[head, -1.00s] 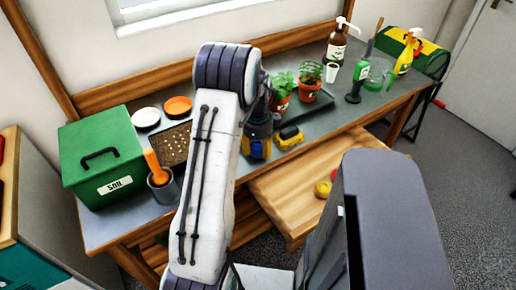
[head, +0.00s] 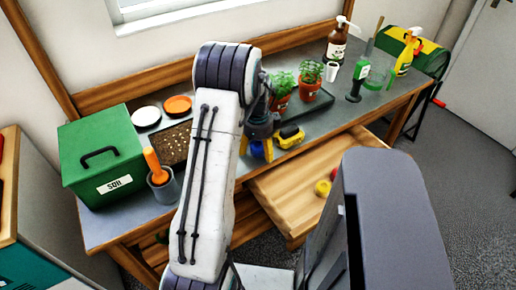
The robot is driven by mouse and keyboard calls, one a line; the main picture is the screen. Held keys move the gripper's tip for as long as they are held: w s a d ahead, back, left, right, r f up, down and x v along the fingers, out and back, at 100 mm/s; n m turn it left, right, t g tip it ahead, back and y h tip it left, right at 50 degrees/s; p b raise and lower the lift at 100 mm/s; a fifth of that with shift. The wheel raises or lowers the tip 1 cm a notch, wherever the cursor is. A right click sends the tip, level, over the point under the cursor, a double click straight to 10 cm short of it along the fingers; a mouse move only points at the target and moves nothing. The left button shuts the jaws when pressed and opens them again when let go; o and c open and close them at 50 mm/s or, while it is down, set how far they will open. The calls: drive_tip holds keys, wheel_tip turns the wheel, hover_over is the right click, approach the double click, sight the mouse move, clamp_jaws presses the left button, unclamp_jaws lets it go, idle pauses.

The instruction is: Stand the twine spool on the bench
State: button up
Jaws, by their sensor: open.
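My gripper (head: 257,151) is open over the front edge of the grey-topped bench (head: 217,152), its yellow fingertips spread and pointing down. A small blue thing (head: 257,147) shows between the fingertips. It may be the twine spool, but it is too small and too hidden to be sure, and I cannot tell whether it is upright or touching a finger. My white arm hides the part of the bench to the left of the gripper.
A yellow and black item (head: 290,137) lies close to the right of the gripper. Potted plants (head: 311,82) stand behind it. A green soil box (head: 100,160) and a grey cup (head: 164,186) are left. An open wooden drawer (head: 285,195) juts out below, holding small yellow and red things.

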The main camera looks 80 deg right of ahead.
sight(258, 145)
wheel_tip(258, 145, up, 12)
drive_tip(key=shift+a+r, duration=0.15)
drive_tip(key=shift+a, duration=0.1)
idle(0.4)
idle(0.7)
